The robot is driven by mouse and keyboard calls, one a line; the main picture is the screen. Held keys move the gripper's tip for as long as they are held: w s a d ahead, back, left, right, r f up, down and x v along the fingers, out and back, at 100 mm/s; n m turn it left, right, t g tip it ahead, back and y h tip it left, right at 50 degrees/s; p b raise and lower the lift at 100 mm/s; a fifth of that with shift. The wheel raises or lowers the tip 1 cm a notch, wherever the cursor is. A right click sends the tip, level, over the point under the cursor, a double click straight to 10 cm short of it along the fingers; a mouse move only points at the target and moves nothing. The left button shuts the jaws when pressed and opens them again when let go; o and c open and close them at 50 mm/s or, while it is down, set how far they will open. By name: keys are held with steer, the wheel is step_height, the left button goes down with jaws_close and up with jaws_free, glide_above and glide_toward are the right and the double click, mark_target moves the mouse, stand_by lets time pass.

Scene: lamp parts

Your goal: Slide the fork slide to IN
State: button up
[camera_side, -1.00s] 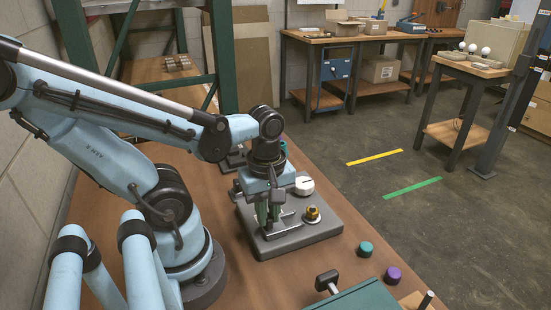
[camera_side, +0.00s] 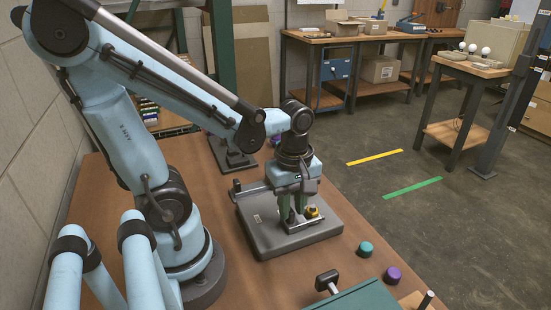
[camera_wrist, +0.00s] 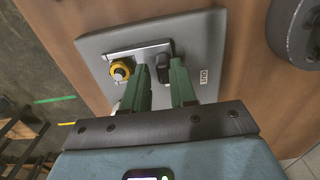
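The fork slide (camera_wrist: 135,52) is a flat metal bar with an upright dark handle (camera_wrist: 163,70). It lies on the grey base plate (camera_side: 268,238) and its fork end reaches the yellow knob (camera_wrist: 119,70), which also shows in the side view (camera_side: 312,212). My gripper (camera_side: 293,217) points down over the plate. Its green fingers (camera_wrist: 160,72) stand on both sides of the handle and appear shut on it. A white label reading OUT (camera_wrist: 204,77) is bare, on the side of the handle away from the yellow knob. No IN label is visible.
A teal cap (camera_side: 365,249) and a purple cap (camera_side: 392,275) stand right of the plate. A teal box (camera_side: 365,297) is at the front edge. Bare wooden table (camera_side: 240,285) lies in front.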

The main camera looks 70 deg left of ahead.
steer(key=o, duration=0.3)
steer(key=shift+o, duration=0.2)
steer(key=shift+r, duration=0.1)
step_height(320, 180, up, 12)
stand_by(0.6)
steer(key=m+t, duration=0.5)
steer(key=m, duration=0.8)
glide_above(313, 219)
step_height(313, 219, down, 4)
steer(key=m, duration=0.1)
steer(key=w+m+t, duration=0.1)
steer(key=m, duration=0.1)
steer(key=m+t, duration=0.1)
steer(key=m, duration=0.1)
steer(key=shift+w+d+f, duration=0.2)
steer(key=shift+d, duration=0.1)
